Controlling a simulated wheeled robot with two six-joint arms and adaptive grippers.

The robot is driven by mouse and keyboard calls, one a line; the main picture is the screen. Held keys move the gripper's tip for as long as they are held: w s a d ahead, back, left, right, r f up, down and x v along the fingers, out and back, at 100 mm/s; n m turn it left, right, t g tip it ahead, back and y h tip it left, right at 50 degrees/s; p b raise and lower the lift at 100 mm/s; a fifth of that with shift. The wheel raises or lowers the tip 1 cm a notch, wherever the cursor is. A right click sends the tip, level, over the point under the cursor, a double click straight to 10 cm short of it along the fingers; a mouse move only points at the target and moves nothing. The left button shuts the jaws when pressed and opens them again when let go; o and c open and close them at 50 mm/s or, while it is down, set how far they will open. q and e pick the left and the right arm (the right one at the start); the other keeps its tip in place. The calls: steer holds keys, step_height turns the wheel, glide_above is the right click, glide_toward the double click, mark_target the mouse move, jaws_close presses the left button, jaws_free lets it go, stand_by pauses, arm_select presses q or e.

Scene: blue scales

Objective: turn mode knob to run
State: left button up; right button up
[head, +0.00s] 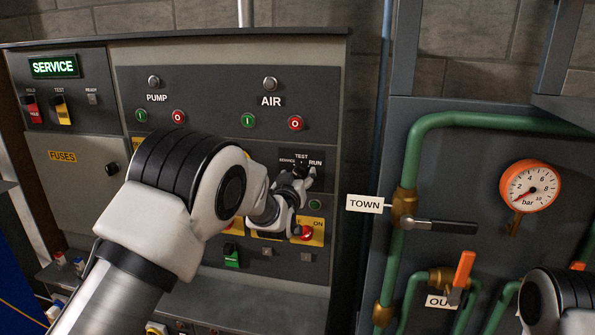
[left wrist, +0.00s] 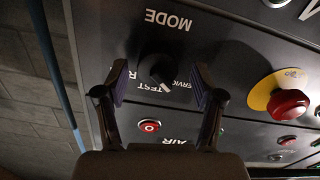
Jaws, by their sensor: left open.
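The mode knob (left wrist: 155,69) is a dark round knob with a pale pointer line, upside down in the left wrist view. Its pointer slants to the lower right, toward the SERVICE label. The labels MODE, TEST and part of RUN also show. My left gripper (left wrist: 160,84) is open, with one finger on each side of the knob; whether they touch it I cannot tell. In the head view my left gripper (head: 298,178) is at the panel just below TEST and RUN and mostly hides the knob. My right gripper is not in view.
A green display (head: 53,66) reads SERVICE. A red mushroom button on a yellow plate (head: 319,229) is just below my left gripper. PUMP and AIR buttons sit above. Green pipes (head: 412,160), a TOWN valve lever (head: 445,227) and a gauge (head: 530,188) are at the right.

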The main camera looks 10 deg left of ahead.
arm_select(q)
steer(key=shift+s+d, duration=0.1)
steer(key=shift+s+r, duration=0.1)
steer(key=shift+r, duration=0.05)
steer(key=c, duration=1.1)
steer(key=shift+c, duration=0.2)
